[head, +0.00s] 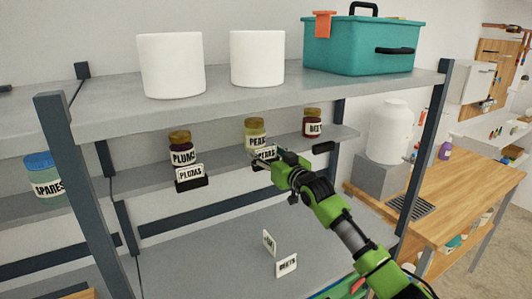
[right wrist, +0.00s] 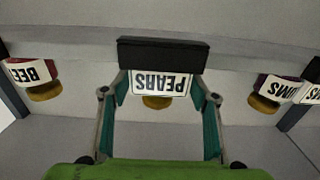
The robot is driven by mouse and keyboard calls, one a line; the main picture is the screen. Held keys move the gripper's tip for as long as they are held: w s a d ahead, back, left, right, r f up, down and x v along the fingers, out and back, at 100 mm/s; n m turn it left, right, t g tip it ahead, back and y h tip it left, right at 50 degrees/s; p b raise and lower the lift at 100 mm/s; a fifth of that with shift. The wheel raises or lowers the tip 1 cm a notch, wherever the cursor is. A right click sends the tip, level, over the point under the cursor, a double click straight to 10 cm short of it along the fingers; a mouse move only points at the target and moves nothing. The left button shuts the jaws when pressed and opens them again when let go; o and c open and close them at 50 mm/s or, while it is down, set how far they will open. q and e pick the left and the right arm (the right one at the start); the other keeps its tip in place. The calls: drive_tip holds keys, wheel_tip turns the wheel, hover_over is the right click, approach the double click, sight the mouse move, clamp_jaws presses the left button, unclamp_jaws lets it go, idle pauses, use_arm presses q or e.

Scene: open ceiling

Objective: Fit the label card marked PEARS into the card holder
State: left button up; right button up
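The white PEARS card (right wrist: 161,84) is upright between the fingertips of my right gripper (right wrist: 160,90), which seem shut on its side edges. In the right wrist view it appears upside down, and its lettered edge meets the black card holder (right wrist: 163,55); I cannot tell how deep it sits. In the head view the card (head: 265,154) shows at the shelf edge in front of the pear jar (head: 255,133), partly hidden by my right gripper (head: 262,161), as is its holder. My left gripper is not in view.
The plum jar (head: 181,148) stands left behind a holder with a PLUMS card (head: 190,173). A beet jar (head: 312,122) stands right, near an empty-looking black holder (head: 323,148). A BEETS card (head: 286,265) and another card (head: 268,242) are on the lower surface (head: 210,260).

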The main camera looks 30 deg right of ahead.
drive_tip(key=shift+o, duration=1)
drive_tip(key=shift+s, duration=0.1)
drive_tip(key=s, duration=1.2)
drive_tip(key=shift+d, duration=0.15)
drive_tip(key=shift+w, duration=0.1)
